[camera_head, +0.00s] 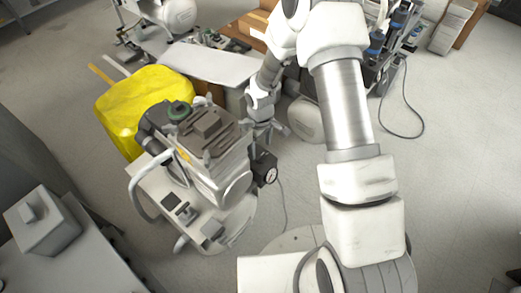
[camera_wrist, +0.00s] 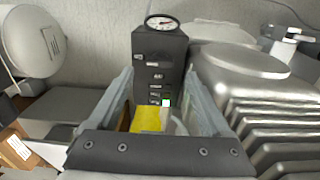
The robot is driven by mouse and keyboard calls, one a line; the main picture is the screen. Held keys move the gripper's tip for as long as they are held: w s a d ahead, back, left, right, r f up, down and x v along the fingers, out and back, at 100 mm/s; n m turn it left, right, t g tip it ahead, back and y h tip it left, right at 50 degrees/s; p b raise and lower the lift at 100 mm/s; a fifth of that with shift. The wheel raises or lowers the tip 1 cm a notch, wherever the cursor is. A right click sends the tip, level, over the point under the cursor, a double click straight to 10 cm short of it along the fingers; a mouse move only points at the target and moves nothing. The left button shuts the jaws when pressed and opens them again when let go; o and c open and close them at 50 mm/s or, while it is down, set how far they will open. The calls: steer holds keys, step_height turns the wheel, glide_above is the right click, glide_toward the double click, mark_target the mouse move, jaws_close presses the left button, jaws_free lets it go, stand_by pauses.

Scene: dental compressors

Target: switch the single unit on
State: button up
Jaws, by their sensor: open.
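The single compressor unit (camera_head: 215,170) stands left of centre in the head view, with a pale body and a dark ribbed top. A black switch box (camera_head: 263,166) with a round white gauge is on its right side. In the wrist view the black box (camera_wrist: 160,65) is upright straight ahead, with the gauge (camera_wrist: 162,22) on top and small labels on its face. A small light-coloured part (camera_wrist: 165,102) shows low on the box; its setting cannot be told. My gripper (camera_head: 266,128) is open and empty beside the unit. In the wrist view its fingers (camera_wrist: 160,82) flank the lower box; contact cannot be told.
A yellow bag-like cover (camera_head: 140,105) lies behind the unit. Silver ribbed metal (camera_wrist: 265,95) is close on the right in the wrist view. A grey cabinet (camera_head: 75,245) stands at lower left. Other compressor equipment (camera_head: 395,45) is at the back.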

step_height(320, 180, up, 13)
steer(key=p, duration=0.3)
steer(key=shift+f, duration=0.1)
step_height(320, 180, up, 10)
steer(key=m+t, duration=0.1)
steer(key=m, duration=0.1)
glide_above(261, 156)
steer(key=s+d, duration=0.1)
steer(key=d, duration=0.2)
steer(key=s+d+r+m+t, duration=0.25)
steer(key=s+r, duration=0.25)
steer(key=r, duration=0.5)
steer(key=s+d+r+m+t, duration=0.1)
steer(key=s+d+r+m, duration=0.1)
steer(key=s+r, duration=0.45)
steer(key=s+d+r+m+t, duration=0.1)
steer(key=s+d+r+m, duration=0.2)
steer(key=s, duration=0.6)
step_height(261, 156, up, 15)
steer(key=a+p, duration=0.1)
steer(key=p, duration=1.4)
steer(key=shift+r+n, duration=0.15)
steer(key=shift+n, duration=0.2)
